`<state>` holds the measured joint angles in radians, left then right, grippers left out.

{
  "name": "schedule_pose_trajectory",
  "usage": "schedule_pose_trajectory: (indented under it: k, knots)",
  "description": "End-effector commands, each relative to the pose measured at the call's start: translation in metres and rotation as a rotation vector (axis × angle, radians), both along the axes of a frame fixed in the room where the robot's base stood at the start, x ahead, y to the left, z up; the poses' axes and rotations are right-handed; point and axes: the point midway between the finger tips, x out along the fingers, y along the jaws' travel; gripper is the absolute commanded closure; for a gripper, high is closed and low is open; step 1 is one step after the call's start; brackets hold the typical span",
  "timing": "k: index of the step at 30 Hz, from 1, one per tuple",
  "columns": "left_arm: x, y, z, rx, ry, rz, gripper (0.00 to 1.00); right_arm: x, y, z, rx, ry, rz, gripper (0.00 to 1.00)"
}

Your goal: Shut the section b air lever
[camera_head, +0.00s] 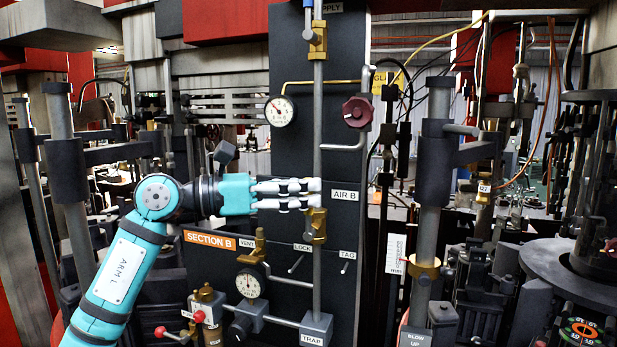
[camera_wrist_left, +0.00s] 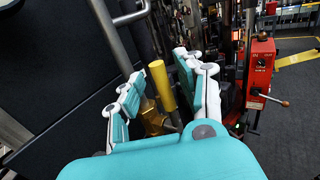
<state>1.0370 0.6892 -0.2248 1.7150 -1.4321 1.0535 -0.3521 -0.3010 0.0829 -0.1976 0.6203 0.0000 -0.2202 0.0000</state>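The section B panel (camera_head: 290,130) carries an orange SECTION B label (camera_head: 208,239) and a white AIR B label (camera_head: 345,194). Beside the AIR B label, a brass valve (camera_head: 317,226) sits on the vertical grey pipe. My left gripper (camera_head: 316,193) is just above this valve body, with its fingers pointing right across the pipe. In the left wrist view, the yellow air lever (camera_wrist_left: 161,84) stands up from the brass valve between the two spread fingers of my left gripper (camera_wrist_left: 160,66). The lever is mostly hidden behind the fingers in the head view. My right gripper is out of view.
A vent valve (camera_head: 258,245), gauges (camera_head: 280,111) and a dark red handwheel (camera_head: 357,111) are around the panel. The BLOW UP post (camera_head: 425,290) stands to the right. A red box with a lever (camera_wrist_left: 262,75) shows in the left wrist view.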

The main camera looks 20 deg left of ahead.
Motion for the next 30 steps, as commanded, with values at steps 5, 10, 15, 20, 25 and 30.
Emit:
schedule_pose_trajectory:
  k: [5, 10, 15, 20, 25, 30]
  knots:
    - [0.0062, -0.0102, 0.0004, 0.0, 0.0, 0.0, 0.63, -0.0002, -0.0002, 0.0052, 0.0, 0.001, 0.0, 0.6]
    - [0.0071, -0.0112, -0.0005, 0.0, 0.0, 0.001, 0.63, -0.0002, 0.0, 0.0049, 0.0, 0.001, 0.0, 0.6]
    - [0.0069, -0.011, -0.0006, 0.0, 0.0, 0.001, 0.71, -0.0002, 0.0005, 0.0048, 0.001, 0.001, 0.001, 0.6]
    - [0.0068, -0.011, -0.0005, 0.0, 0.0, 0.0, 0.92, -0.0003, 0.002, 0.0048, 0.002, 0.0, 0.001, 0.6]
    - [0.0068, -0.0109, -0.0005, 0.0, 0.0, 0.001, 1.0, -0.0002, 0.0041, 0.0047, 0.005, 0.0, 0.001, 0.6]
    - [0.0068, -0.0107, -0.0004, 0.0, 0.0, 0.001, 1.0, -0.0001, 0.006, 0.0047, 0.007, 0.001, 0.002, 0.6]
